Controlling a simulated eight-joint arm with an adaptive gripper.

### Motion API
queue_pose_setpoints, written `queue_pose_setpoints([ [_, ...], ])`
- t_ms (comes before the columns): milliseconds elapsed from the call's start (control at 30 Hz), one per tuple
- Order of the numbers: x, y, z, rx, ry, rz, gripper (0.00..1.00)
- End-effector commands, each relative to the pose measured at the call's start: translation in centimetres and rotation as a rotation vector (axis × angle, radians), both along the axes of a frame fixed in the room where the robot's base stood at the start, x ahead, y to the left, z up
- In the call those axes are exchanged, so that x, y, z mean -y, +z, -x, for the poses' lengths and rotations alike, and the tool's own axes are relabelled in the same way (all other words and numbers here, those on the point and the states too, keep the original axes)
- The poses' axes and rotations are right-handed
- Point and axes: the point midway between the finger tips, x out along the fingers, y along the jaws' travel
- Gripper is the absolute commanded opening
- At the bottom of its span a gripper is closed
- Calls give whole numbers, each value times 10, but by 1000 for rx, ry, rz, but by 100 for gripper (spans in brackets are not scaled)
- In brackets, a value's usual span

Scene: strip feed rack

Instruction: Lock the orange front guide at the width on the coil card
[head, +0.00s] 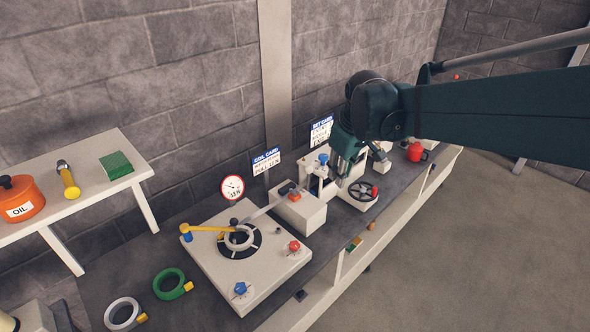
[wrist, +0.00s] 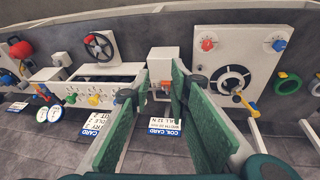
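The coil card (head: 266,161) is a blue-topped white sign behind the bench; it also shows in the wrist view (wrist: 164,127), its lower lines too small to read. An orange-red block (head: 294,196) sits on a white box (head: 307,213) left of my gripper in the head view; I cannot tell whether it is the front guide. My gripper (head: 345,172) is above the white machine with the handwheel (head: 363,191). Its green-padded fingers (wrist: 153,82) are apart, with nothing between them.
A white plate with a round dark reel (head: 239,241), yellow lever and red and blue knobs stands left. Green (head: 171,283) and grey (head: 122,313) rings lie near it. A set card (head: 321,131), gauge (head: 232,188) and red pot (head: 416,152) stand along the bench.

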Motion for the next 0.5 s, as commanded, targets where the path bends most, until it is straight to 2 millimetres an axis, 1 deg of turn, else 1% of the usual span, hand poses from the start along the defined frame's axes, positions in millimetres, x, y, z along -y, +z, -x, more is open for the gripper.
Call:
queue_pose_setpoints([
  [33, -5, -1, -10, -7, 18, 5, 20],
  [267, -23, -12, -45, -48, 106, 31, 20],
  [500, -43, -28, -81, -89, 200, 56, 20],
])
